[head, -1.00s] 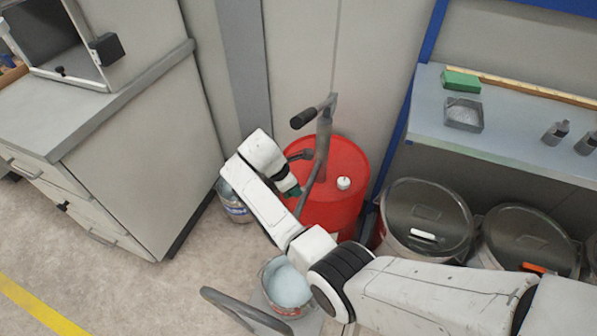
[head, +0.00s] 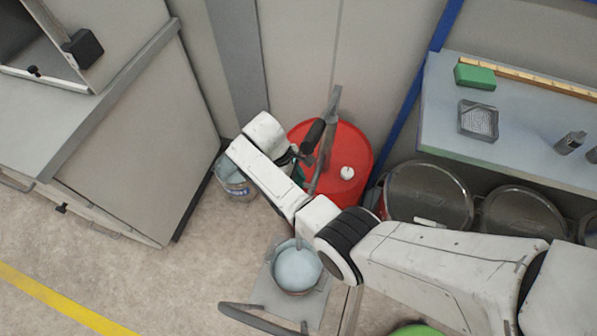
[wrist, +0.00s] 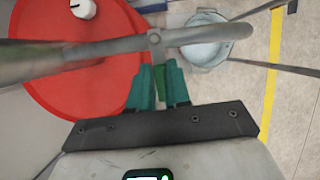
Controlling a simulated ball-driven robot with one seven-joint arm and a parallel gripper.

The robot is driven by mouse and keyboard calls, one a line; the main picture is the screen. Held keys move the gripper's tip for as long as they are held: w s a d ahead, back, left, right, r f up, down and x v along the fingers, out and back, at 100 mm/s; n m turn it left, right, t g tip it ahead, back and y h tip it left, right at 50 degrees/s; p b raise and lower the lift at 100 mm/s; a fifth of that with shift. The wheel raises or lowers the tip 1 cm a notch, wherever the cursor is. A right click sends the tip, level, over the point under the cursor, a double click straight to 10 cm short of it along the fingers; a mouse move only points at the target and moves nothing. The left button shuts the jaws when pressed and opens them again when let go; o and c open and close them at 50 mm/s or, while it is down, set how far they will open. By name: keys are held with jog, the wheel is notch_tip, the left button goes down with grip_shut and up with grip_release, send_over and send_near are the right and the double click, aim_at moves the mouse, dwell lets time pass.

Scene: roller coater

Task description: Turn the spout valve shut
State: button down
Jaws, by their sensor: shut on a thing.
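My gripper (wrist: 160,88) has teal fingers shut on a narrow green piece, seemingly the lever of the spout valve (wrist: 160,74). This lever lies just below a round bolt on the grey spout pipe (wrist: 205,36) in the wrist view. The pipe runs sideways across the view and its right end is over or near a bucket of pale liquid (wrist: 207,50). In the head view, my arm hides most of the gripper and valve beside the red drum (head: 350,170). The lever's exact angle to the pipe is hard to tell.
A dark pump handle (head: 314,135) rises from the drum. The bucket of pale liquid (head: 298,268) stands on a grey platform (head: 262,293). Another bucket (head: 237,186) is left of the drum. Lidded drums (head: 428,190) and a shelf (head: 440,115) are at right, a cabinet (head: 140,150) at left.

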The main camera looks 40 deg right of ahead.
jog(key=shift+w+d+m, duration=0.1)
jog(key=shift+w+m, duration=0.05)
jog(key=shift+m, duration=0.15)
dwell(0.4)
jog(key=c, duration=1.1)
grip_release()
jog(key=shift+o, duration=0.2)
jog(key=v, duration=1)
jog(key=shift+w+r, duration=0.15)
jog(key=shift+r, duration=0.25)
